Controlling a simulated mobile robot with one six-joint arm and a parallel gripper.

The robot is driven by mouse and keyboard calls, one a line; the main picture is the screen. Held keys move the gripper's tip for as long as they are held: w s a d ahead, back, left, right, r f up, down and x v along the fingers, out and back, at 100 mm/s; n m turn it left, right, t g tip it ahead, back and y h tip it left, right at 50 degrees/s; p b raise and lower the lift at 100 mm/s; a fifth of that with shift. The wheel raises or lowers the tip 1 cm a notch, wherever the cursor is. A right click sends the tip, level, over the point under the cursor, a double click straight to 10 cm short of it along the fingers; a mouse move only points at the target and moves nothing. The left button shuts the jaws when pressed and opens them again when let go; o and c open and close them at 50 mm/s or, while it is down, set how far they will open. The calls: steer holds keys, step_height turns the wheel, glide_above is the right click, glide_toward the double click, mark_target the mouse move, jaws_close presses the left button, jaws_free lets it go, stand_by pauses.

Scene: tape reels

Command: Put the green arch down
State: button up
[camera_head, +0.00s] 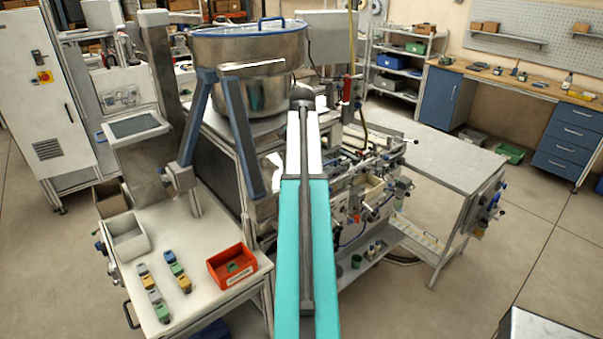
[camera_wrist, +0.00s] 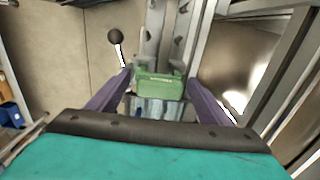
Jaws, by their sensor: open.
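In the wrist view a green block-like piece (camera_wrist: 160,88), which looks like the green arch, lies between the purple fingers of my gripper (camera_wrist: 160,80). The fingers are open, one on each side of it. I cannot tell whether either finger touches it, or exactly what it rests on; grey metal rails show behind it. In the head view my teal arm reaches forward over the machine, and the gripper and this piece cannot be made out there.
A white table (camera_head: 205,235) at lower left carries a red bin (camera_head: 232,266) with a small greenish piece in it, a grey bin (camera_head: 127,237) and several coloured blocks (camera_head: 161,312). A large steel drum (camera_head: 215,55) and a blue-grey frame (camera_head: 240,130) stand near my arm.

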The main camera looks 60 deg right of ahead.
steer(key=shift+s+r, duration=0.25)
steer(key=shift+r, duration=0.05)
step_height(320, 180, up, 10)
steer(key=b, duration=0.4)
steer(key=shift+w+d, duration=0.1)
steer(key=shift+w, duration=0.05)
steer(key=shift+r+p, duration=1.1)
steer(key=shift+r, duration=0.1)
steer(key=shift+f, duration=0.1)
stand_by(0.4)
